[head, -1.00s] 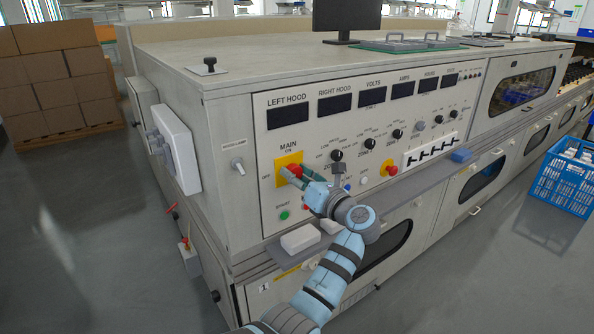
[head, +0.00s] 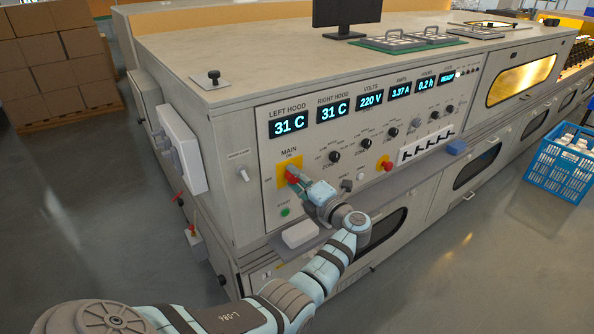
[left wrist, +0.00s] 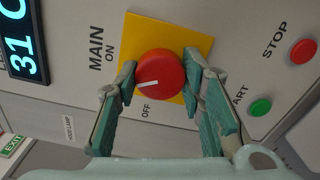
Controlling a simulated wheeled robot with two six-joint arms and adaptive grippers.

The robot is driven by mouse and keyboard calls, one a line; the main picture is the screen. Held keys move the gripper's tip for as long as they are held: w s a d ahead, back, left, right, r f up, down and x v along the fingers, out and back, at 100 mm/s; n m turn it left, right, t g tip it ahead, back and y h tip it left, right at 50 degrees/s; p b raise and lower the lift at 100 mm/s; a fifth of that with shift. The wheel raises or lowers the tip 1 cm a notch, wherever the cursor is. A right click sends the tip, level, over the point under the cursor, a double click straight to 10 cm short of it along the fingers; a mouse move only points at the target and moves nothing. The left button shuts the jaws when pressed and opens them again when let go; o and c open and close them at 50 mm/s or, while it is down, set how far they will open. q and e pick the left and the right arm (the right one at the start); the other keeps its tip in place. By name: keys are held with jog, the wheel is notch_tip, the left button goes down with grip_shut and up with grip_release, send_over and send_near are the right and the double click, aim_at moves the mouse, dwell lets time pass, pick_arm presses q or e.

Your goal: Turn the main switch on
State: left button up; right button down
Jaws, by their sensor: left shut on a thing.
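The main switch is a red round knob (left wrist: 165,68) on a yellow plate (left wrist: 199,41), with MAIN and ON printed beside it. The plate also shows in the head view (head: 282,183) at the panel's left. My left gripper (left wrist: 161,79) is shut on the knob, one finger on each side. In the head view my left gripper (head: 293,177) covers part of the knob. The knob's white mark points roughly towards ON, away from OFF. The panel displays (head: 333,107) are lit, reading 31 C, 31 C, 220 V, 3.37 A, 0.2 h and READY. My right gripper is out of view.
A green START button (left wrist: 260,107) and a red STOP button (left wrist: 303,51) sit near the switch. A red emergency button (head: 386,163) and several small knobs lie further right. A ledge with a white block (head: 299,234) runs below. A blue crate (head: 562,171) stands on the floor.

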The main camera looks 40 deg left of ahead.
pick_arm(q)
jog(key=shift+m+p, duration=1.4)
jog(key=shift+m, duration=1.4)
jog(key=o, duration=1.1)
jog(key=shift+o, duration=0.2)
jog(key=v, duration=1.2)
